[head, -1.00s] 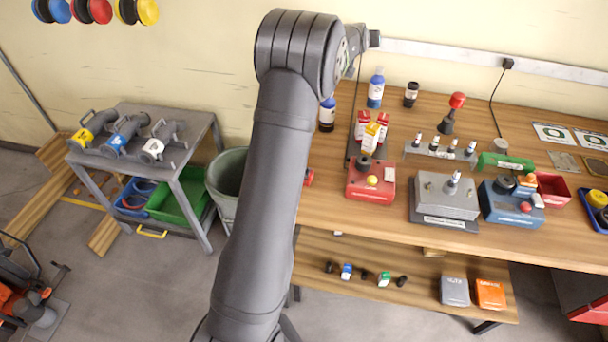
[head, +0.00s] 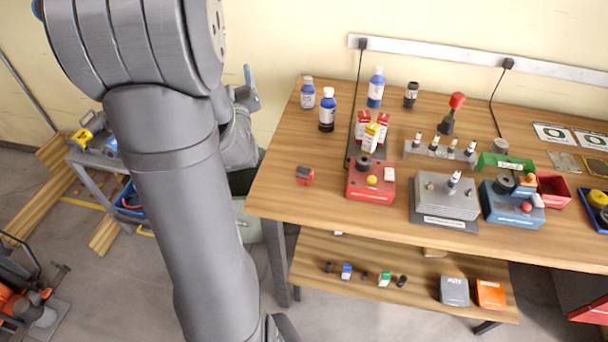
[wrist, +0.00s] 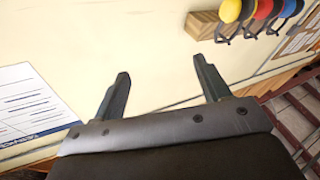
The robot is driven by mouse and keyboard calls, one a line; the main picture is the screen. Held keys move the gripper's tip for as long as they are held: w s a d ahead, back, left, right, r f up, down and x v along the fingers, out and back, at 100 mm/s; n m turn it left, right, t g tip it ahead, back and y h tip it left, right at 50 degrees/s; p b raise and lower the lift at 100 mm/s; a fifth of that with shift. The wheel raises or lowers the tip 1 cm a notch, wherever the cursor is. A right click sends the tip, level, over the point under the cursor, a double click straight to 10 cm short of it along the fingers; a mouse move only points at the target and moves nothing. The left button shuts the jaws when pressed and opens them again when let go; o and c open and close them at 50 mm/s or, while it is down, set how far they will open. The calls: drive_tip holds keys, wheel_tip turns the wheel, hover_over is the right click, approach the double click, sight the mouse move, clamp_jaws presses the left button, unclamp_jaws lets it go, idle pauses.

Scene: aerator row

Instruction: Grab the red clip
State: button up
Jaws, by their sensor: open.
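A small red clip-like thing (head: 304,175) with dark parts lies on the wooden bench top near its left front edge, left of a red box. It is small in the picture, so its exact shape is hard to tell. My gripper (wrist: 161,66) is open and empty in the wrist view, with its two dark fingers spread apart and facing the cream wall. In the head view my gripper is mostly hidden behind my arm, left of the bench, with a finger showing above its left end. The red thing does not show in the wrist view.
The bench top (head: 275,195) is clear around the red thing. Bottles (head: 327,110) stand behind it. The red box (head: 371,184) and a grey box (head: 446,196) stand to the right. A lower shelf (head: 325,270) holds small parts.

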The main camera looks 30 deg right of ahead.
drive_tip(key=s+d+f+m+g+h, duration=0.3)
drive_tip(key=s+f+m+g, duration=0.15)
drive_tip(key=s+f, duration=0.4)
drive_tip(key=m+g, duration=0.6)
approach(302, 176)
drive_tip(key=shift+w+d+f+h, duration=0.3)
drive_tip(key=shift+w+d+f, duration=0.6)
drive_tip(key=shift+w+d, duration=0.25)
drive_tip(key=shift+x, duration=3.65)
drive_tip(key=shift+s, duration=0.15)
drive_tip(key=c, duration=1.1)
